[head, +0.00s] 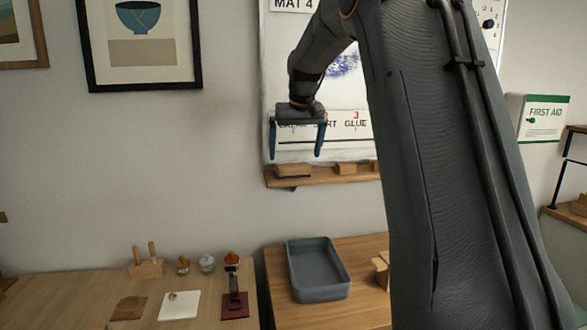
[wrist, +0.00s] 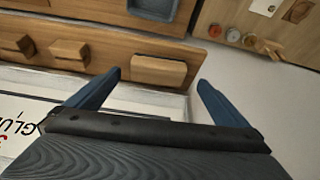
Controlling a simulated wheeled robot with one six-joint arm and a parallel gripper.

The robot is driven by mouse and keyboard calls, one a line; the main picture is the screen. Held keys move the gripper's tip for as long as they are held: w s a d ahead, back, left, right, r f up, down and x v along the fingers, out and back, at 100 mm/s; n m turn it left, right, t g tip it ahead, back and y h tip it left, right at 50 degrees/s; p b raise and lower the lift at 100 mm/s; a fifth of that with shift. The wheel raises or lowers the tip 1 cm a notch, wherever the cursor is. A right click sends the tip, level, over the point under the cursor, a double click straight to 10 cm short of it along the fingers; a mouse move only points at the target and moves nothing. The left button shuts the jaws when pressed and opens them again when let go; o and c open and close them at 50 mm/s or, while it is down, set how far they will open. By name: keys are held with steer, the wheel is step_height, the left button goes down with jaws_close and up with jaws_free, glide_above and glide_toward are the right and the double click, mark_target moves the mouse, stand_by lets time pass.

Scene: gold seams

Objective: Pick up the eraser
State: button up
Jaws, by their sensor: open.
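The eraser appears to be the larger wooden block with a pale face (head: 293,171) at the left end of the wall ledge (head: 330,178) under the whiteboard. In the wrist view the eraser (wrist: 157,72) shows between and beyond my fingertips, on the ledge (wrist: 110,38). My gripper (head: 296,155) is open and empty, fingers pointing down, just above the eraser in the head view. In the wrist view my gripper (wrist: 159,77) has one finger on each side of the eraser's outline. I cannot tell the exact gap; no contact is visible.
Smaller wooden blocks (head: 345,168) sit farther right on the ledge. The whiteboard (head: 290,90) stands close behind my gripper. Below, a grey tray (head: 296,270) is on a wooden table (head: 350,312). Another table (head: 85,300) holds small jars and a white card.

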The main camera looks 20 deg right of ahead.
mark_target(294, 165)
steer(key=shift+w+p+x, duration=0.15)
steer(key=shift+p+x, duration=0.6)
steer(key=shift+x, duration=0.9)
steer(key=shift+w+p+x, duration=0.2)
steer(key=shift+p+x, duration=0.5)
steer(key=shift+x, duration=1)
steer(key=shift+d+r, duration=0.15)
steer(key=shift+d, duration=0.05)
steer(key=c, duration=1)
